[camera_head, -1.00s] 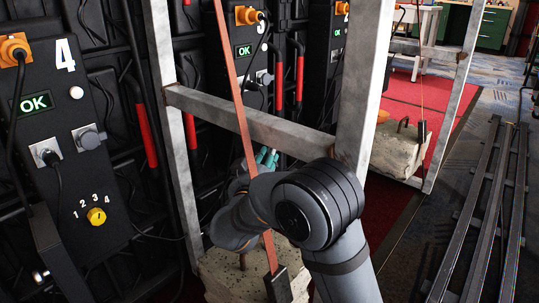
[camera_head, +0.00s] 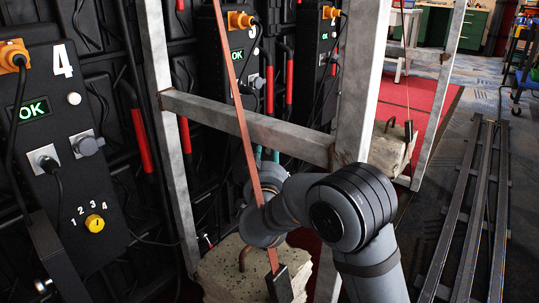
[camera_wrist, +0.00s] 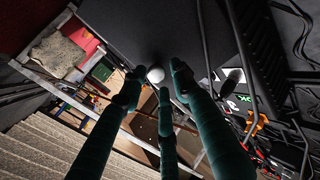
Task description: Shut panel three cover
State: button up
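Panel three (camera_head: 243,62) is the black box behind the metal frame in the head view, with an orange plug on top and a green OK display. A grey round socket part (camera_head: 258,81) shows low on its face; I cannot tell whether its cover is open. My gripper (camera_head: 266,153) shows only as teal fingers above my arm, below panel three. In the wrist view my gripper (camera_wrist: 157,85) has three teal fingers spread apart, with nothing held. A white round knob (camera_wrist: 155,75) on a dark panel face lies beyond the fingertips.
A metal frame (camera_head: 255,124) with a crossbar and a slanted red strap (camera_head: 238,95) stands before the panels. Concrete blocks (camera_head: 235,272) sit at its foot. Panel four (camera_head: 70,185) is at left. Cables hang between panels. Metal rails (camera_head: 470,215) lie at right.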

jog(key=shift+o, duration=0.7)
jog(key=shift+f, duration=0.1)
jog(key=shift+s, duration=0.1)
jog(key=s, duration=1.1)
jog(key=shift+s+d, duration=0.4)
jog(key=shift+c, duration=0.3)
